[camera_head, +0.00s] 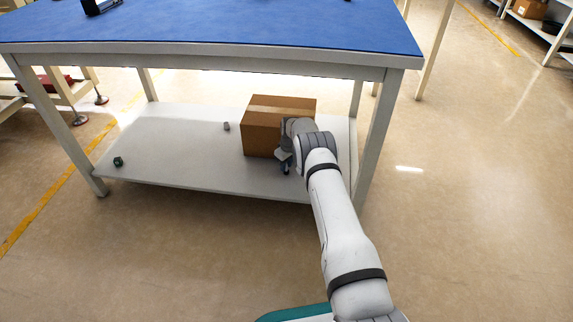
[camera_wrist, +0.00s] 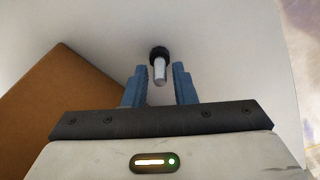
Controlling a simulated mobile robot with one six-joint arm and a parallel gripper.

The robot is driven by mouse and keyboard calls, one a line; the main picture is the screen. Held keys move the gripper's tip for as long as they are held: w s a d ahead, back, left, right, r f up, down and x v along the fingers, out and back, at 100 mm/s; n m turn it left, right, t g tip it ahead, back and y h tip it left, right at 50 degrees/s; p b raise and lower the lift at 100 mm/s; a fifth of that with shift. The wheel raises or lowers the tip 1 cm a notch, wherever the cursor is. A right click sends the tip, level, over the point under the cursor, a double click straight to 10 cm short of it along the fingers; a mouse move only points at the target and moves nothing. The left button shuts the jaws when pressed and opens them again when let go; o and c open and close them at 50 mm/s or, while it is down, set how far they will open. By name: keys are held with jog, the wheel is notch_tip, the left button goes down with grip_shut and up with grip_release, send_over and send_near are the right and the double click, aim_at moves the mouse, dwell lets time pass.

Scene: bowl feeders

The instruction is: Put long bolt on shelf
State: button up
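The long bolt (camera_wrist: 159,67) shows in the wrist view with a dark head and a silver shank. It is at the white lower shelf (camera_head: 200,175) of the table; I cannot tell whether it touches the surface. My gripper (camera_wrist: 160,76) is open, with its blue fingers on either side of the shank and a visible gap at each side. In the head view my gripper (camera_head: 285,167) is low over the right part of the shelf, in front of the cardboard box (camera_head: 262,140). The bolt cannot be made out there.
The box also shows left of my gripper in the wrist view (camera_wrist: 55,95). A small green part (camera_head: 118,161) lies at the shelf's left end, and a small grey part (camera_head: 226,126) lies left of the box. The blue tabletop (camera_head: 220,25) overhangs the shelf. The shelf's left-middle is clear.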

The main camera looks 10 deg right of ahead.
jog(key=shift+o, duration=0.6)
jog(key=shift+r, duration=0.3)
notch_tip(320, 180, up, 12)
jog(key=s+p, duration=0.1)
jog(key=p, duration=0.5)
jog(key=shift+d+r, duration=0.25)
jog(key=shift+d, duration=0.2)
jog(key=shift+s, duration=0.15)
